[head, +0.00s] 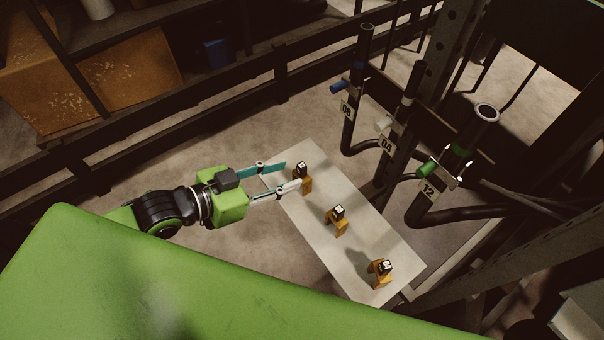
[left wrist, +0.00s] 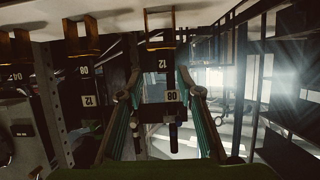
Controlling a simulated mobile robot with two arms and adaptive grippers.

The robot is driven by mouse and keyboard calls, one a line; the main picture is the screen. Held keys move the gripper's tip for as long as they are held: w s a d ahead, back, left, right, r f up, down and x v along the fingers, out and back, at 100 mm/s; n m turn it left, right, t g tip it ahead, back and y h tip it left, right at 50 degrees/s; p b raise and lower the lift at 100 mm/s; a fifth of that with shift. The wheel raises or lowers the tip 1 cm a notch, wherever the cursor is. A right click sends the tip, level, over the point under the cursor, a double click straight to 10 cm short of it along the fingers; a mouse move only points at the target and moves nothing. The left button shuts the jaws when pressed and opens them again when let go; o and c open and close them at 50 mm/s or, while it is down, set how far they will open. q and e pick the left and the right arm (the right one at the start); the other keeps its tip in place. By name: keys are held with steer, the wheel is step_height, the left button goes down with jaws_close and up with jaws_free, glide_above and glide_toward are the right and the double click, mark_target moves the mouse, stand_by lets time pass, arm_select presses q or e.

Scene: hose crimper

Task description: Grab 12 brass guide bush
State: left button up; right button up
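Three small brass-coloured bushes with black, number-tagged heads stand in a row on a pale board (head: 345,263). In the left wrist view the one tagged 12 (left wrist: 160,42) is at upper centre; 08 (left wrist: 84,42) and 04 (left wrist: 15,50) are to its left. In the head view the bush at my gripper is the far-end one (head: 307,186). My left gripper (head: 292,174) is open, with its teal fingers spread at that bush. In the left wrist view the bush's head lies between the fingertips (left wrist: 158,76); contact is unclear. My right gripper is out of view.
Black hoses tagged 08 (head: 347,108), 04 (head: 386,143) and 12 (head: 428,188) rise behind the board on a metal frame. The other two bushes, middle (head: 337,223) and near (head: 378,277), stand clear of the gripper. Dark rails run along the back.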

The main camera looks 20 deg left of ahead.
mark_target(298, 168)
arm_select(q)
steer(key=shift+w+x, duration=0.2)
steer(key=shift+x, duration=2.25)
steer(key=shift+w+d+f, duration=0.2)
steer(key=shift+w, duration=0.2)
jaws_close()
